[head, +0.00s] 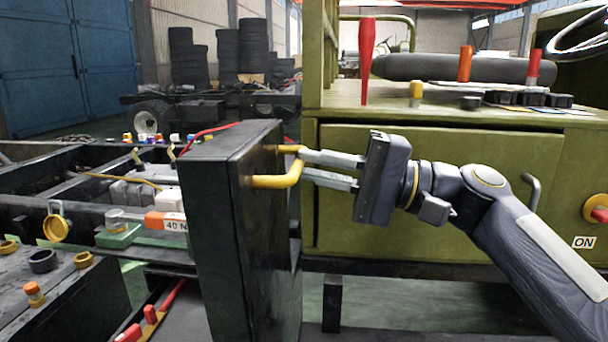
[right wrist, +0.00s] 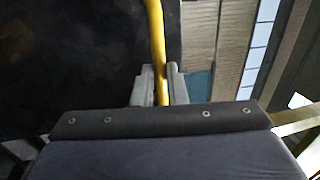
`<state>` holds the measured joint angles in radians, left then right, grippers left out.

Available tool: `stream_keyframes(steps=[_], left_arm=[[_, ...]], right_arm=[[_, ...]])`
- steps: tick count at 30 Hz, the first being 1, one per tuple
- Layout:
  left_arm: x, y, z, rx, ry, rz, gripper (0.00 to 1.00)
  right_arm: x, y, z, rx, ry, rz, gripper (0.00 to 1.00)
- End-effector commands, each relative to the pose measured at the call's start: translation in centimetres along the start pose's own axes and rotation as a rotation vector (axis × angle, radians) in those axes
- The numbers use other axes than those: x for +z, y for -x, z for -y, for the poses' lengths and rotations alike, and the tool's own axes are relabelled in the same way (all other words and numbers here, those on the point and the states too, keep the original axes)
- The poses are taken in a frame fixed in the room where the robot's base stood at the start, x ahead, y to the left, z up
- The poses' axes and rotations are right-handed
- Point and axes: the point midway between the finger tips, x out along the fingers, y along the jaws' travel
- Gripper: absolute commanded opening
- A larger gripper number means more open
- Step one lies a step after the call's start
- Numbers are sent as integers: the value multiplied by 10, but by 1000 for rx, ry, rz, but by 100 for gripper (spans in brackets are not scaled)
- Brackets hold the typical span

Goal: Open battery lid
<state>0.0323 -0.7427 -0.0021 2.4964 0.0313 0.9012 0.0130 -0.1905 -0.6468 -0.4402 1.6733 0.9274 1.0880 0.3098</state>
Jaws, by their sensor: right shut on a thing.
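The battery lid (head: 228,220) is a black slab standing upright on edge in the middle of the head view. It stands swung out beside the open chassis frame. A yellow handle (head: 275,181) sticks out from its right face. My right gripper (head: 303,166) comes in from the right and is shut on this handle. In the right wrist view the yellow handle (right wrist: 156,42) runs between the two grey fingers, with the dark lid (right wrist: 80,60) behind. My left gripper is out of view.
An olive cabinet (head: 440,205) stands right behind my right arm, with a red cone-shaped tool (head: 366,60) on top. At left the chassis frame holds a green base (head: 118,236), an orange part marked 40 N (head: 166,221) and cables. Stacked tyres (head: 240,50) stand far back.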

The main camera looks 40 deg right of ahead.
Motion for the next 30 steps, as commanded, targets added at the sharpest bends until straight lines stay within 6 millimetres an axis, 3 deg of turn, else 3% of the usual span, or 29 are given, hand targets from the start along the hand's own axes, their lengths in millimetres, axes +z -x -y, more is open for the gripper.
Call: stream_keyframes(steps=[10,11,16,25,30], left_arm=[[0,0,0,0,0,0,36],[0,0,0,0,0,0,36],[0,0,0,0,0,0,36],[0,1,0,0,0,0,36],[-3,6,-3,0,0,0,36]], right_arm=[[-1,1,0,-2,0,-3,0],[-1,1,0,-2,0,-3,14],[-1,1,0,-2,0,-2,34],[0,3,1,-2,0,-2,34],[0,24,3,-4,1,-4,34]])
